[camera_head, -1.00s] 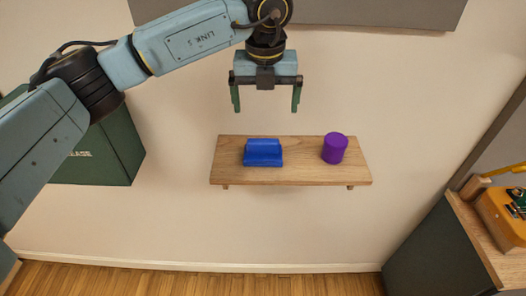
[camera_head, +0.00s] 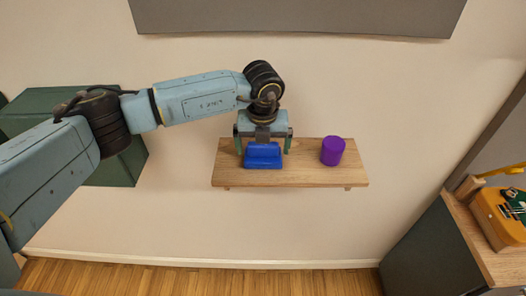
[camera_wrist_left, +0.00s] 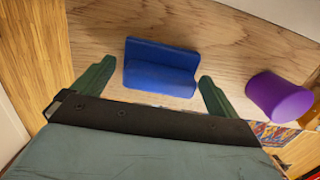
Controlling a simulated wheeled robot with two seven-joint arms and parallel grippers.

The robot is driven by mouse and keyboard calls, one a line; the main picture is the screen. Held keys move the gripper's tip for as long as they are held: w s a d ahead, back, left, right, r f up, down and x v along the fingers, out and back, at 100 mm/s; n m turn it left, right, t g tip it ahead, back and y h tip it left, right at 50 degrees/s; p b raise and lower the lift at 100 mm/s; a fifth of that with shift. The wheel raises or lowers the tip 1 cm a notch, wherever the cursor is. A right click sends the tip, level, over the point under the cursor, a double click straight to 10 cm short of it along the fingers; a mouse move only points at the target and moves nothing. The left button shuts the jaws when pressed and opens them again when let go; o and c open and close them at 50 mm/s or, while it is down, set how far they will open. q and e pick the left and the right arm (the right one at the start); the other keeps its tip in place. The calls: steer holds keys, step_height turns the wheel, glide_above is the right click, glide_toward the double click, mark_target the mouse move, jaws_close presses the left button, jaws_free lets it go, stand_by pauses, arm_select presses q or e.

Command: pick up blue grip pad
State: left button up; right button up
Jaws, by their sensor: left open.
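The blue grip pad (camera_head: 263,157) is a blue stepped block lying on the left half of a small wooden wall shelf. It also shows in the left wrist view (camera_wrist_left: 159,69), between the two green fingers. My left gripper (camera_head: 264,147) is open, with one finger at each side of the pad, just above or behind it. In the left wrist view my left gripper (camera_wrist_left: 151,83) has a gap between each fingertip and the pad. My right gripper is in neither view.
A purple cylinder (camera_head: 332,151) stands on the right part of the shelf (camera_head: 302,176), apart from the pad. A dark green box (camera_head: 120,165) is on the left. A cabinet with an orange case (camera_head: 499,219) is on the right. A grey panel (camera_head: 300,14) is above.

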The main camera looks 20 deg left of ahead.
mark_target(263, 147)
arm_select(q)
steer(key=shift+f, duration=0.1)
steer(key=shift+c, duration=0.2)
steer(key=c, duration=0.8)
steer(key=shift+o, duration=0.2)
steer(key=shift+s+d+r+b, duration=0.1)
steer(key=shift+r+b, duration=0.4)
steer(key=shift+r, duration=0.1)
steer(key=r, duration=0.2)
steer(key=r+b, duration=0.1)
steer(key=r, duration=0.2)
steer(key=shift+s+d+r+b, duration=0.1)
steer(key=shift+s+r+b, duration=0.25)
steer(key=shift+r, duration=0.05)
steer(key=s+d+b, duration=0.2)
steer(key=s, duration=0.7)
steer(key=s+d+b, duration=0.1)
steer(key=s+d, duration=0.2)
steer(key=s, duration=0.6)
steer(key=shift+s+b, duration=0.15)
steer(key=shift+b, duration=0.25)
steer(key=shift+d, duration=0.1)
